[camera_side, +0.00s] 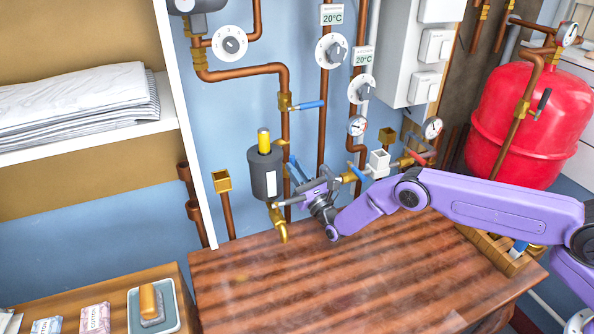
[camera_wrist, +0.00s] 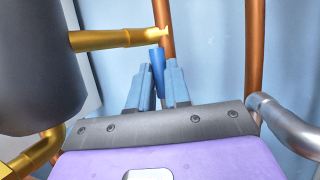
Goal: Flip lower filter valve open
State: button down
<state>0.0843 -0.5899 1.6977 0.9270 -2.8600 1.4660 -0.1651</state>
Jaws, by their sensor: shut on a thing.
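The filter is a dark grey cylinder (camera_side: 265,176) with a yellow top on the blue wall; its side fills the left of the wrist view (camera_wrist: 38,65). A brass fitting (camera_wrist: 110,40) runs from it toward a copper pipe. My gripper (camera_wrist: 158,75) is shut on a blue valve lever (camera_wrist: 157,60), which stands up between the two fingers just under the brass fitting. In the side view my gripper (camera_side: 298,178) is right beside the filter, and the fingers partly hide the lever. Another valve with a blue handle (camera_side: 310,104) sits higher on the pipe, pointing right.
A brass elbow (camera_side: 280,226) hangs below the filter above the wooden worktop (camera_side: 250,285), which is mostly clear. Copper pipes, a white fitting (camera_side: 379,161) and gauges (camera_side: 356,125) crowd the wall to the right. A red tank (camera_side: 530,125) stands at far right.

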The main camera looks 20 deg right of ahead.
jog(key=shift+a+f, duration=0.1)
jog(key=shift+f, duration=0.05)
jog(key=c, duration=1.1)
grip_release()
jog(key=shift+s, duration=0.1)
jog(key=v, duration=1.2)
